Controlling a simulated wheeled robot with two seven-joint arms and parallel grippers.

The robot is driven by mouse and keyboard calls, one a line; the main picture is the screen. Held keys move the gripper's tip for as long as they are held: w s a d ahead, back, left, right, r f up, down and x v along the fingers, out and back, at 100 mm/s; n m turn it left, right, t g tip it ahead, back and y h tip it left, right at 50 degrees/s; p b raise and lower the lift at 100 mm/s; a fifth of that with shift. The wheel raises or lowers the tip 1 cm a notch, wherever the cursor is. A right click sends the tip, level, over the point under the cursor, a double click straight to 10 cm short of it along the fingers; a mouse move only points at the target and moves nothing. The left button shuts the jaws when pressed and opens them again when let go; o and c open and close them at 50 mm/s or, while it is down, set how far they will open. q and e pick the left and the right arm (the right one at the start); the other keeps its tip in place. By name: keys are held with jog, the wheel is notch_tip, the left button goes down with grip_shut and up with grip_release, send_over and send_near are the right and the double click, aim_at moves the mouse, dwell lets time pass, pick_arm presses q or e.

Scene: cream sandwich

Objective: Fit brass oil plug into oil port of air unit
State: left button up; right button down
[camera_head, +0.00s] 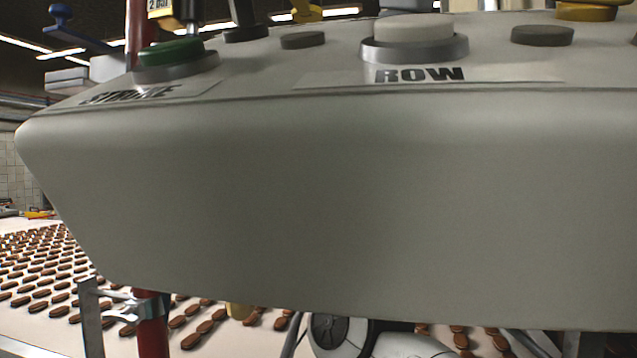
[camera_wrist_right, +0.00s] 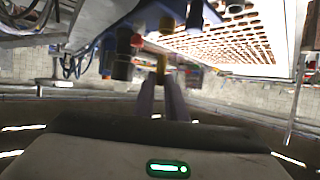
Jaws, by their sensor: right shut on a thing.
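The plug stands out beyond the fingertips. Close by in the same view is a blue body with dark and red parts, which looks like the air unit (camera_wrist_right: 122,68). The plug appears near it, but I cannot tell whether they touch. I cannot make out the oil port. The head view shows neither gripper, and the panel blocks much of the space below it. My left gripper is not in view.
A large grey control panel (camera_head: 330,200) with buttons, marked "ROW", fills most of the head view. A red post (camera_head: 152,325) with a metal clamp stands below its left end. A pale conveyor (camera_head: 25,335) with rows of brown biscuits lies beyond, also seen in the wrist view (camera_wrist_right: 228,42).

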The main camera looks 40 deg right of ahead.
jog(key=f, duration=0.5)
jog(key=shift+s, duration=0.2)
jog(key=c, duration=1.8)
grip_release()
jog(key=shift+w, duration=0.15)
jog(key=b+v, duration=0.2)
jog(key=v, duration=0.5)
jog(key=shift+s+r, duration=0.15)
jog(key=shift+s, duration=0.15)
